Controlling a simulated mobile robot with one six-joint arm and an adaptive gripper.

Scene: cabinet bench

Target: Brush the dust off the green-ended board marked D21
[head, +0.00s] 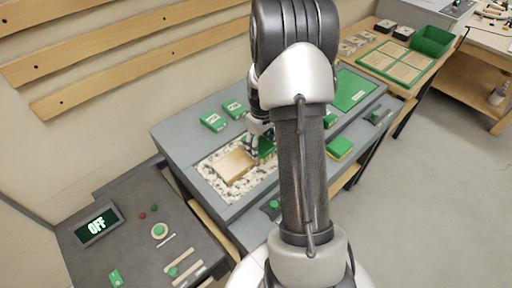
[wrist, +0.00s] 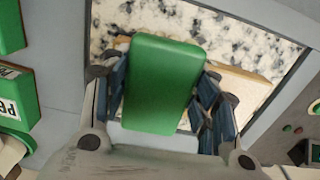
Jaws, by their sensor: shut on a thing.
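My gripper (wrist: 160,82) is shut on a green block (wrist: 165,70), its fingers on either side of it. The block looks like the back of a brush; its underside is hidden. In the head view my gripper (head: 259,137) is over the back right of a speckled tray. A pale wooden board (head: 234,166) with green at its edge lies in that tray, below and beside the held block. In the wrist view a strip of the board (wrist: 243,86) shows right of the block. I cannot read any D21 mark, or tell whether block and board touch.
The speckled tray (head: 207,172) is sunk in a grey bench (head: 175,135). Green labelled boxes (head: 213,121) stand behind it. A green and yellow block (head: 339,148) lies to the right. At front left a dark panel has a display (head: 97,226) reading OFF.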

